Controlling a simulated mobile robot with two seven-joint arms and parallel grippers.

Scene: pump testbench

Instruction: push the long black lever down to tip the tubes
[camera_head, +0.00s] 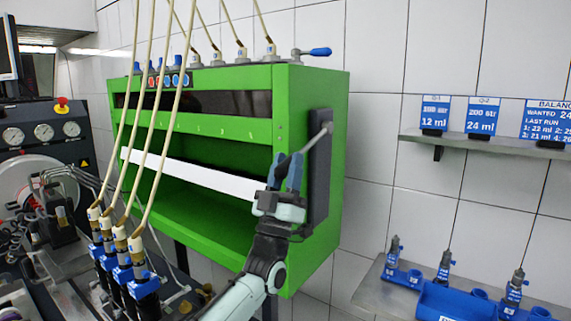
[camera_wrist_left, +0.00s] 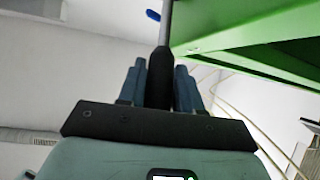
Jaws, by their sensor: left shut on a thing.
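The long lever has a grey rod (camera_head: 312,141) that runs from a pivot on the dark plate (camera_head: 320,185) on the right side of the green cabinet, down and left to my left gripper (camera_head: 287,168). In the left wrist view its black handle (camera_wrist_left: 160,78) lies between the two blue-grey fingers of my left gripper (camera_wrist_left: 160,80), which is shut on it. The handle is mostly hidden by the fingers in the head view. A white bar (camera_head: 190,175) crosses the open front of the cabinet. I cannot make out tubes inside. My right gripper is out of view.
The green cabinet (camera_head: 315,95) has hose fittings and a blue-handled valve (camera_head: 318,52) on top. Beige hoses (camera_head: 153,150) hang in front to blue-and-black fittings (camera_head: 122,272). A shelf with signs (camera_head: 490,144) and a blue rack (camera_head: 460,302) are at right.

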